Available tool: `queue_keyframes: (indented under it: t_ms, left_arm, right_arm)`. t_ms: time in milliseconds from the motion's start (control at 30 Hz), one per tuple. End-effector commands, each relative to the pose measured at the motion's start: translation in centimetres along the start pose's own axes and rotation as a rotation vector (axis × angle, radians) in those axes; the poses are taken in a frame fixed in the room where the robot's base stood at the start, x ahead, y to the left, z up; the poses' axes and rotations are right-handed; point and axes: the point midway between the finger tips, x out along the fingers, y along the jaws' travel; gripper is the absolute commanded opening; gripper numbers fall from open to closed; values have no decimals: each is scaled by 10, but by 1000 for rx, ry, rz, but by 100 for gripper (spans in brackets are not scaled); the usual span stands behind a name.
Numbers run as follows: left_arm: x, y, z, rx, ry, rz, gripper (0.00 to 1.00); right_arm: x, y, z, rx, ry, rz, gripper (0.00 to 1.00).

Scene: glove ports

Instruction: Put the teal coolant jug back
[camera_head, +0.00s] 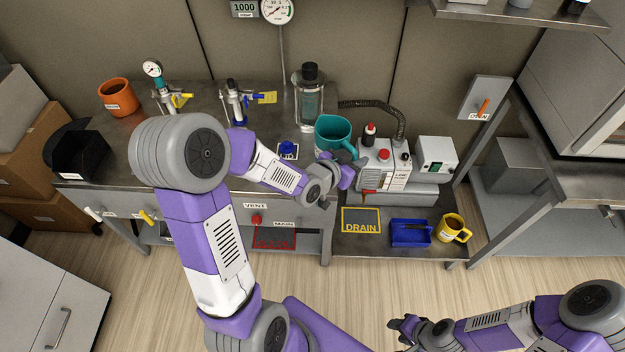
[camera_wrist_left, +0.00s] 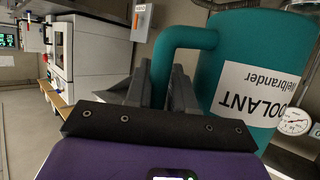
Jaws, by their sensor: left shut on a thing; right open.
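In the left wrist view the jug (camera_wrist_left: 238,65) fills the right side, with a white COOLANT label that reads upside down. My left gripper (camera_head: 350,174) is shut on the jug's handle; the fingers (camera_wrist_left: 165,92) are around the handle in the left wrist view. Whether the jug touches the bench cannot be told. My right gripper (camera_head: 403,328) is open and empty, low over the floor at the front right.
The grey pump unit (camera_head: 384,165) with a black hose stands right of the jug. A glass vessel (camera_head: 308,95) stands behind it. A blue-capped item (camera_head: 288,150) sits to its left. The lower shelf holds a DRAIN mat (camera_head: 361,220), a blue tray (camera_head: 410,233) and a yellow mug (camera_head: 453,228).

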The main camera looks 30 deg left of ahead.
Motion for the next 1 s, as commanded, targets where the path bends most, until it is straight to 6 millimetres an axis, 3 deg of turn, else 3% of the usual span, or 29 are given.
queue_keyframes:
  t_ms: [33, 133, 300, 533, 767, 1000]
  left_arm:
    - [14, -16, 9, -8, 6, -29, 0]
    - [29, -46, 17, -29, 5, -87, 0]
    - [43, -75, 29, -45, 5, -141, 0]
    - [59, -78, 68, -47, 2, -147, 0]
    - [65, -79, 82, -45, 6, -147, 0]
    - [77, -79, 112, -46, 3, -147, 0]
  right_arm:
    - [14, 6, -1, 1, 0, 0, 43]
    - [26, 10, -1, 1, 1, 1, 43]
    - [36, 14, -2, 1, 1, 1, 43]
    - [48, 18, -2, 1, 0, 1, 43]
    - [52, 20, -2, 1, 0, 1, 43]
    - [63, 24, -3, 1, 0, 1, 43]
